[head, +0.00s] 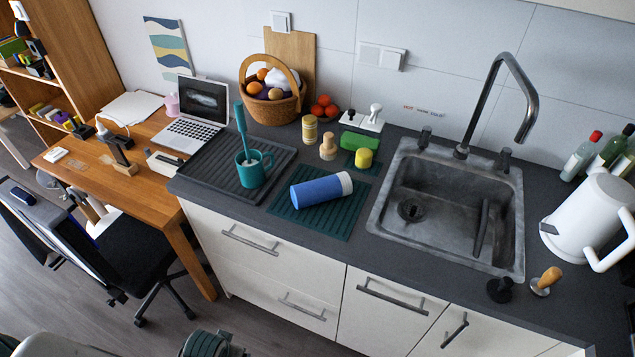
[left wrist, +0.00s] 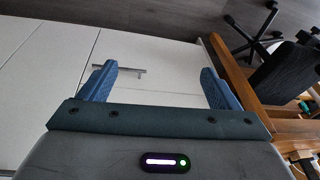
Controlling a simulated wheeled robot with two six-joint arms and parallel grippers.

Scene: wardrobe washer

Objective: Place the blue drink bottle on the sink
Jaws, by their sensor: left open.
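The blue drink bottle (head: 320,191) lies on its side on a dark green ribbed mat (head: 335,219), left of the sink. Its white cap end points right, towards the sink. The grey stone sink (head: 378,218) is set into the dark counter, with a drain at its left and a dark bar-like thing inside at its right. My left gripper (left wrist: 159,80) shows in the left wrist view, its blue fingers wide apart with nothing between them. Cabinet fronts and floor lie beyond it. Neither bottle nor sink shows in that view. My right gripper is not in view.
A tall curved faucet (head: 505,75) stands behind the sink. A teal mug (head: 253,170) with a tall teal handle-like thing stands on a black tray (head: 215,176) left of the bottle. A white kettle (head: 590,215) is right of the sink. A yellow-topped sponge or cup (head: 363,158) sits behind the bottle.

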